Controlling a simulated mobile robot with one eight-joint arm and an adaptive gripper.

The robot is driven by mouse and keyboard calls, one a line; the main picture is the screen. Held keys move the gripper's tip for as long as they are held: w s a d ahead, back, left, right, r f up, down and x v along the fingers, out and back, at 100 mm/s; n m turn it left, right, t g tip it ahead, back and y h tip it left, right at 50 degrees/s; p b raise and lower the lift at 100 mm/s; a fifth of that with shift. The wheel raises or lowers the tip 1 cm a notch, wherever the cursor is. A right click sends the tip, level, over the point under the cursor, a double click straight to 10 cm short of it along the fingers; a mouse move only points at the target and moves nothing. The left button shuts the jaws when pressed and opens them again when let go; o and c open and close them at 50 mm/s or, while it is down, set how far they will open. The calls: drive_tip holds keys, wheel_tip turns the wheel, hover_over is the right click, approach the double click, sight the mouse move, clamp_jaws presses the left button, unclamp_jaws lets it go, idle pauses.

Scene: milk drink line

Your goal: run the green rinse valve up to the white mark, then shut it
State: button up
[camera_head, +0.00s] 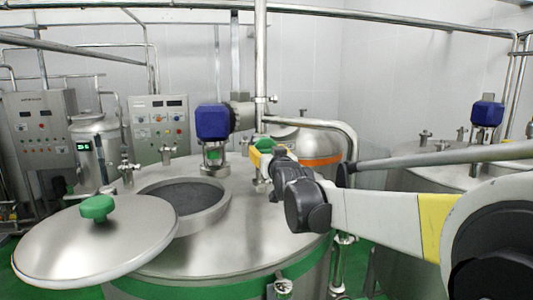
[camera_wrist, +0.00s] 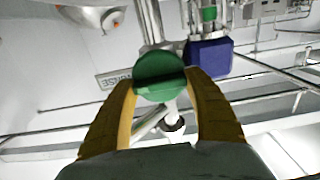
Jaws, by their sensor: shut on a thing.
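The green rinse valve handle (camera_head: 264,142) is on the pipework above the large steel tank, right of the blue motor. In the wrist view, the round green handle (camera_wrist: 160,72) sits between the two yellow fingers of my gripper (camera_wrist: 161,88), which is shut on it. In the head view my gripper (camera_head: 259,157) reaches the handle from the right and partly hides it. A plate that seems to read "RINSE" (camera_wrist: 114,80) is beside the handle. I cannot make out a white mark in either view.
The tank has an open round hatch (camera_head: 185,205); its lid (camera_head: 60,245) with a green knob (camera_head: 97,207) lies to the left. A blue motor (camera_head: 213,122) and a vertical pipe (camera_head: 260,60) stand close to my gripper. A steel vessel with a small display (camera_head: 83,147) is at left.

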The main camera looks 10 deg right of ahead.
drive_tip(key=shift+r, duration=0.1)
drive_tip(key=o, duration=1.2)
drive_tip(key=s, duration=1.2)
drive_tip(key=s+f+g+b, duration=0.1)
drive_tip(key=s+f+g, duration=1)
drive_tip(key=s+f, duration=1.8)
drive_tip(key=f+b, duration=0.9)
drive_tip(key=b, duration=0.1)
drive_tip(key=s+f+b, duration=0.1)
drive_tip(key=f+b, duration=0.9)
drive_tip(key=b, duration=0.1)
drive_tip(key=f+b, duration=1)
drive_tip(key=b, duration=0.1)
drive_tip(key=shift+s+f, duration=0.15)
drive_tip(key=shift+f, duration=0.05)
